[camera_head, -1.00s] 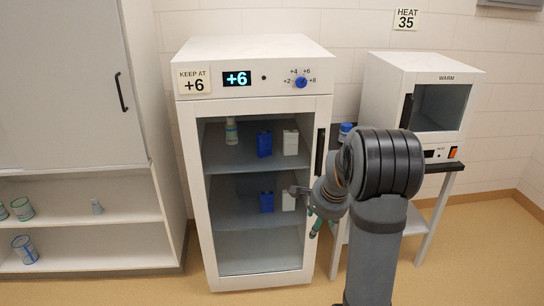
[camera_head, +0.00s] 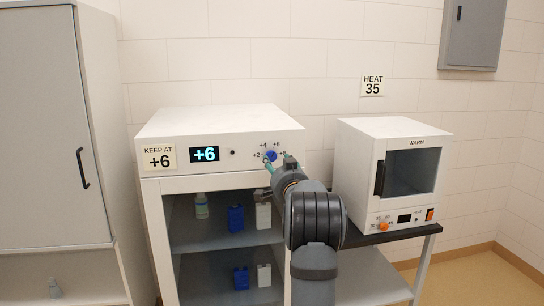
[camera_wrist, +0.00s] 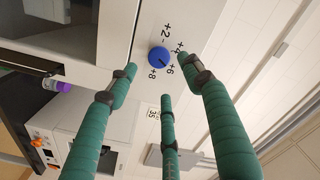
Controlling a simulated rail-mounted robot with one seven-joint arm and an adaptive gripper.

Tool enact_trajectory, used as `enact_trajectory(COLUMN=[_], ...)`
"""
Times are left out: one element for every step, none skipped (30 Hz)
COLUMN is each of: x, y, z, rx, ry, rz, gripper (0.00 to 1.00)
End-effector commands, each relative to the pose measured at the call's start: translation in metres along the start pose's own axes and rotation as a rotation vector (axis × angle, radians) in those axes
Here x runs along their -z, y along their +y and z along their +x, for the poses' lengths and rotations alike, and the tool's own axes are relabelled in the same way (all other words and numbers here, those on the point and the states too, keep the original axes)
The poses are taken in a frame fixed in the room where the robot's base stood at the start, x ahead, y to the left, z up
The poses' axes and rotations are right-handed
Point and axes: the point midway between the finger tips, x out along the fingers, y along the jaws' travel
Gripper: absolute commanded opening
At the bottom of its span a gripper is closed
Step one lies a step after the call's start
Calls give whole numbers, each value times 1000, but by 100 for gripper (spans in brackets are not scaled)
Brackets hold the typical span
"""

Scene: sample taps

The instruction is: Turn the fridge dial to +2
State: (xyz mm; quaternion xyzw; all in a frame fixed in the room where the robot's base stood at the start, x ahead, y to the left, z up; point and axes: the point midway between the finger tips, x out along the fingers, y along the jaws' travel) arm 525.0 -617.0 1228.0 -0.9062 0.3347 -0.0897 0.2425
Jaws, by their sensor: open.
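The blue fridge dial (camera_head: 271,156) is on the upper right of the white fridge's front panel, ringed by the marks +2, +4, +6 and +8. The fridge display (camera_head: 205,154) reads +6. In the wrist view the dial (camera_wrist: 158,56) is upper centre, with a dark mark on its side toward +6. My gripper (camera_head: 279,162) is open and empty in front of the dial. Its green fingers (camera_wrist: 160,76) point at the panel, spread around and below the dial in the wrist view. I cannot tell whether any finger touches it.
A sign (camera_head: 159,157) left of the display says KEEP AT +6. Bottles and boxes stand on the fridge shelves behind the front. A white warmer (camera_head: 372,150) with an orange dial stands on a black-topped table at right. A grey cabinet (camera_head: 50,140) is at left.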

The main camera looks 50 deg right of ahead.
Motion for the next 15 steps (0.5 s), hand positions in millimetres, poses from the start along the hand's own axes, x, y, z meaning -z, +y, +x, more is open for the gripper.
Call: enact_trajectory(x=[3,3,3,4,4,3,3,2,3,3,3,2,2,2,2], y=[-2,-2,-2,-2,-2,-2,-2,-2,-2,-2,-1,-1,-1,0,0], z=[11,17,24,30,35,42,46,51,56,59,62,65,67,68,70], rx=[-1,-1,-1,-1,-1,-1,0,-1,-1,-1,-1,-2,-2,-1,-1], ry=[-2,-2,-1,-1,-1,-2,-1,-2,-1,-1,-1,0,0,0,0], rz=[1,1,1,1,1,1,1,1,1,1,1,0,0,0,0], gripper=[50,50,50,50,50,50,50,50,50,50,50,50,50,50,50])
